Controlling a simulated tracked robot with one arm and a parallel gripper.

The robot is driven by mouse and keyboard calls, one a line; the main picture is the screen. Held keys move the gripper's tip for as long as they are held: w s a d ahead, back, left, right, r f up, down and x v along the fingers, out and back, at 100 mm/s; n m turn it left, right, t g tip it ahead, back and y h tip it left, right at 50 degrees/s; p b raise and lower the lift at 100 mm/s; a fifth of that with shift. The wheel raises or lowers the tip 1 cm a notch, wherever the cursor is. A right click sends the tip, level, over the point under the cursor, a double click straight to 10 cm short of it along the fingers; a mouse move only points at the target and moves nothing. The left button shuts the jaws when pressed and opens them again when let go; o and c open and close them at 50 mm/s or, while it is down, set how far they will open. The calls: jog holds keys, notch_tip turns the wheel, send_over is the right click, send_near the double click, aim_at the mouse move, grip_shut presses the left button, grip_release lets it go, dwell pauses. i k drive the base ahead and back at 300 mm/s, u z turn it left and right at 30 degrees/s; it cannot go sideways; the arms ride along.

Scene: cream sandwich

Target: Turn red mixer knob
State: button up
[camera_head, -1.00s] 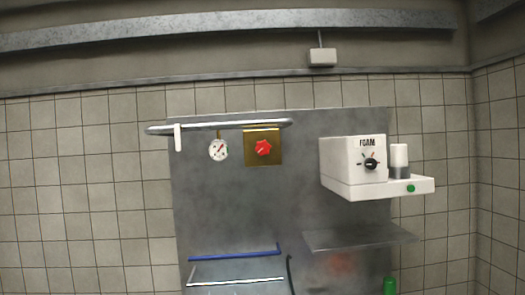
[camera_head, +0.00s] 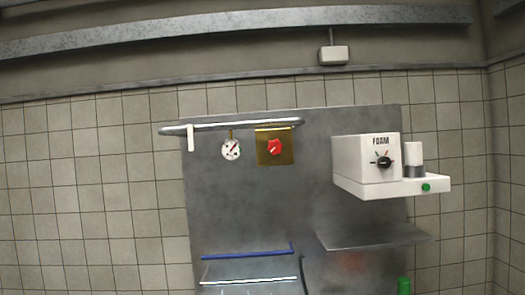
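The red knob (camera_head: 274,147) sits on a square brass plate (camera_head: 288,156) on the grey metal wall panel, below a horizontal rail. My gripper is not in view, so its distance from the knob and its opening do not show. A round white gauge (camera_head: 231,150) with a red needle hangs just left of the brass plate.
A white box marked FOAM (camera_head: 362,160) with a black knob (camera_head: 384,162) juts from the panel at right. A metal shelf (camera_head: 375,236) is below it. The rail (camera_head: 235,126) runs above gauge and plate. Blue (camera_head: 248,253) and white bars are lower left.

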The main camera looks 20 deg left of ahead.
aim_at(275, 147)
jog(key=z, duration=0.25)
jog(key=i, duration=1.25)
jog(key=u, duration=0.35)
